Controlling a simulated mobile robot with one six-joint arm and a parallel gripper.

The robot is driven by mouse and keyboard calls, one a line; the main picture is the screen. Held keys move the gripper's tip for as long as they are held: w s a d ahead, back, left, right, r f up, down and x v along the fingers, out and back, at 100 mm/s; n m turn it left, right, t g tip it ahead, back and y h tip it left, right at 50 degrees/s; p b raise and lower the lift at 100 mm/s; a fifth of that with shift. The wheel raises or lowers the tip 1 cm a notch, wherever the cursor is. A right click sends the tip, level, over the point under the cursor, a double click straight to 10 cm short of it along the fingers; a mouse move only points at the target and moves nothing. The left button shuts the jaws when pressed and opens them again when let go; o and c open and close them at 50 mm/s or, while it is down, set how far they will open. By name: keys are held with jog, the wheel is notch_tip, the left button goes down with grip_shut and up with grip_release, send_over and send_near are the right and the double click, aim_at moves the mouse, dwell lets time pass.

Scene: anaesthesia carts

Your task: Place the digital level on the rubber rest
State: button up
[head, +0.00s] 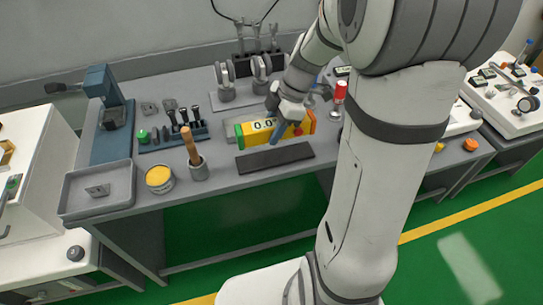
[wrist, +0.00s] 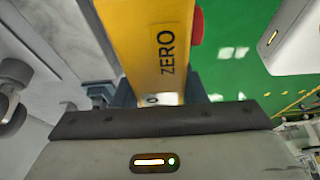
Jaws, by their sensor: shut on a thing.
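The digital level is a yellow bar (head: 252,134) with a numeric display, a green left end, an orange right end and a red button. My gripper (head: 283,128) is shut on it from above, right of the display. In the wrist view the level (wrist: 150,45) runs up from between the fingers, with the word ZERO and the red button visible. The rubber rest is a flat dark strip (head: 275,159) lying bare near the bench's front edge. The level appears just behind the rest; whether it is clear of the bench cannot be told.
A grey cup (head: 198,171) with a wooden handle and a yellow-topped tin (head: 160,180) stand left of the rest. A tool rack (head: 178,135) is behind them. My arm hides the bench's right part.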

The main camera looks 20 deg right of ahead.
aim_at(268, 158)
notch_tip(268, 158, down, 7)
jog(key=shift+f+b, duration=0.2)
jog(key=shift+b, duration=0.1)
jog(key=shift+f, duration=0.15)
jog(key=o, duration=1.1)
jog(key=shift+o, duration=0.2)
